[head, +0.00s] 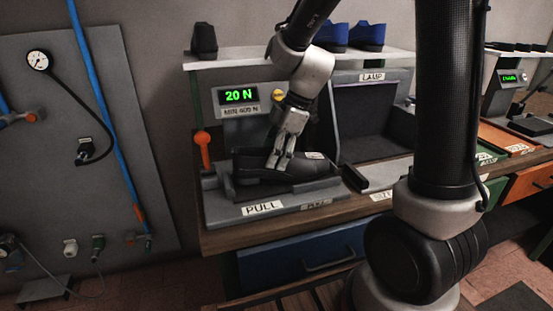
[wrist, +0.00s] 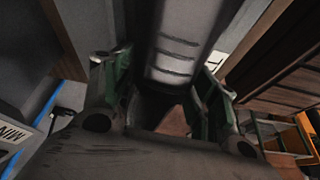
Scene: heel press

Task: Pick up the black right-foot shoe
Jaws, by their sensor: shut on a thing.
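A black shoe (head: 262,167) sits on the grey heel press (head: 236,203), behind the label PULL. My gripper (head: 279,162) reaches down onto the shoe and is shut on it. I cannot tell from the picture whether the shoe is lifted clear of the press. The press display (head: 239,96) reads 20 N, with a label for a minimum force below it.
An orange-handled lever (head: 203,146) stands left of the shoe. A lamp booth (head: 372,120) stands to the right. A shelf (head: 225,62) above holds a dark shoe (head: 203,40) and blue shoes (head: 367,36). My own arm blocks part of the right side.

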